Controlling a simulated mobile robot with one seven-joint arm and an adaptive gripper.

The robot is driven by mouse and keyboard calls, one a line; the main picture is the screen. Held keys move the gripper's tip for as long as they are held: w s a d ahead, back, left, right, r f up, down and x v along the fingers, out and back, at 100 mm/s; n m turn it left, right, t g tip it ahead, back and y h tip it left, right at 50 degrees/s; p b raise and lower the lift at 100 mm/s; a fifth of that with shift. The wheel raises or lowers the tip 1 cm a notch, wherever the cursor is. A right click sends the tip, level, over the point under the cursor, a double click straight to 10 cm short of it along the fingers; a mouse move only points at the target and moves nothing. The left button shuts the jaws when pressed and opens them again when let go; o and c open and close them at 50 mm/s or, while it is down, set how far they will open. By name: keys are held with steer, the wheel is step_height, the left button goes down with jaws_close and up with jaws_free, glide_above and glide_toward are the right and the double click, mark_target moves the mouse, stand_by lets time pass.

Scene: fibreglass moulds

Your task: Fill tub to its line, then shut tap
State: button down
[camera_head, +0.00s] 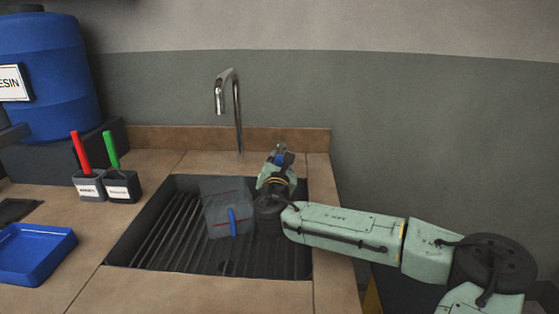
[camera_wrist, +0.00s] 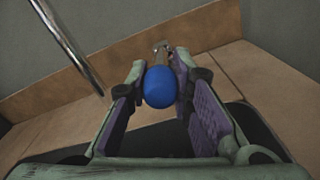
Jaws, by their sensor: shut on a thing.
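A grey tub (camera_head: 217,200) stands in the dark sink, with faint reddish lines across it and a blue upright piece (camera_head: 232,222) on its near side. I cannot make out a water level inside it. The chrome tap spout (camera_head: 228,90) rises behind the sink, and no stream shows below its mouth. My gripper (camera_head: 282,152) is at the back right of the sink. In the wrist view its jaws (camera_wrist: 160,90) are shut on a round blue knob (camera_wrist: 170,87), with a small chrome piece (camera_wrist: 162,47) behind it.
The ribbed sink (camera_head: 160,235) is set in a tan tiled counter (camera_head: 150,290). A blue resin drum (camera_head: 50,75), two holders with a red handle (camera_head: 80,150) and a green handle (camera_head: 110,150), and a blue tray (camera_head: 35,255) stand at left. My forearm crosses the sink's right edge.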

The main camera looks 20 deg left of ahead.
steer(key=shift+d, duration=0.1)
steer(key=shift+w+d+r+n+g+y+b, duration=0.15)
steer(key=shift+w+d+n+g+y, duration=0.25)
steer(key=shift+d+n+g+y, duration=0.6)
steer(key=shift+w+d+f+n+g+y+b, duration=0.1)
steer(key=shift+w+d+n+g+y+b, duration=0.15)
steer(key=shift+w+d+n+y, duration=0.7)
steer(key=shift+s+d+r+n+g+y+b, duration=0.15)
steer(key=shift+n+g+y, duration=0.5)
steer(key=shift+y, duration=0.8)
steer(key=shift+f, duration=0.1)
steer(key=c, duration=1.4)
jaws_free()
steer(key=shift+f, duration=0.1)
steer(key=v, duration=1.2)
